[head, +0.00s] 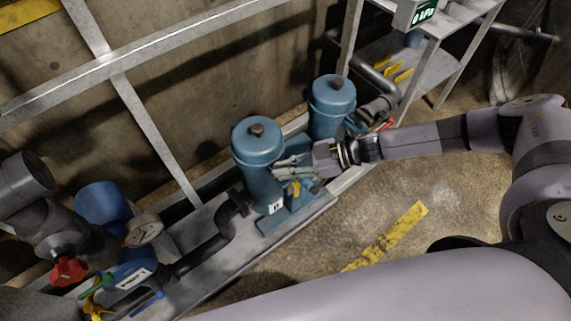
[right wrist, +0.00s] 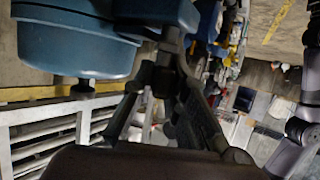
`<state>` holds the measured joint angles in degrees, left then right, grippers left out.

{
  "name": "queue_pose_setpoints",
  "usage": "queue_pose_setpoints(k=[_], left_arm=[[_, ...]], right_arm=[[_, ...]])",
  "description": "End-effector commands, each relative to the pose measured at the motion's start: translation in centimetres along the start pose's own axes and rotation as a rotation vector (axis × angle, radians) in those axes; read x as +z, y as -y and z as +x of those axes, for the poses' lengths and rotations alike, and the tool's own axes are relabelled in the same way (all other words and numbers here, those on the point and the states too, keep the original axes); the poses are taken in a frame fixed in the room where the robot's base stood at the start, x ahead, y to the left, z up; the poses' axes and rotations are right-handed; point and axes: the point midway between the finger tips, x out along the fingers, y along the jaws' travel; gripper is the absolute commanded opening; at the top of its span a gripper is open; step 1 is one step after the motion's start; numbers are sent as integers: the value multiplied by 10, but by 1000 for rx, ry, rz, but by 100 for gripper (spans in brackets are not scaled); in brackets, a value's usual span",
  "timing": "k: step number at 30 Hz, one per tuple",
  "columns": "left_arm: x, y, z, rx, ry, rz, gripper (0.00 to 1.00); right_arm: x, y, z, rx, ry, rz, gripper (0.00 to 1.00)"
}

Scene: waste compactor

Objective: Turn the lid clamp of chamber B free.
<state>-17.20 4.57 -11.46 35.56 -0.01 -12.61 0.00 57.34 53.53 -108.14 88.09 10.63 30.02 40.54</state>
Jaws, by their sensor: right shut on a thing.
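Two blue cylindrical chambers with lids stand by the wall in the head view, a nearer one (head: 259,150) and a farther one (head: 333,105). The label on the nearer one is too small to read, so I cannot tell the letter. My right gripper (head: 279,166) reaches in from the right and is shut at the nearer chamber's side, just below its lid. In the right wrist view the fingers (right wrist: 168,50) meet at a dark blue clamp part (right wrist: 155,12) beside the blue lid (right wrist: 78,45). The fingers hide much of the clamp. My left gripper is not in view.
A pipe (head: 212,247) runs left from the nearer chamber to a gauge (head: 143,230) and a red valve handle (head: 69,270). A metal shelf (head: 425,50) stands at the back right. The floor with a yellow stripe (head: 387,235) is open in front.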

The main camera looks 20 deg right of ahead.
Motion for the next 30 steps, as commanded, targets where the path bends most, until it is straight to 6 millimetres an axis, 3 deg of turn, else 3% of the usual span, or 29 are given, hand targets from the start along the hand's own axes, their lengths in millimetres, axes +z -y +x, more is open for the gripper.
queue_pose_setpoints(k=[5, 15, 30], left_arm=[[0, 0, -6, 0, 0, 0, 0], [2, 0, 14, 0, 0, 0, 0], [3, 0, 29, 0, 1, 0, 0]], right_arm=[[-2, -4, 0, -150, 2, -74, 0], [1, -4, 2, -398, -1, -175, 0], [-2, -2, 1, -552, -4, -237, 0]])
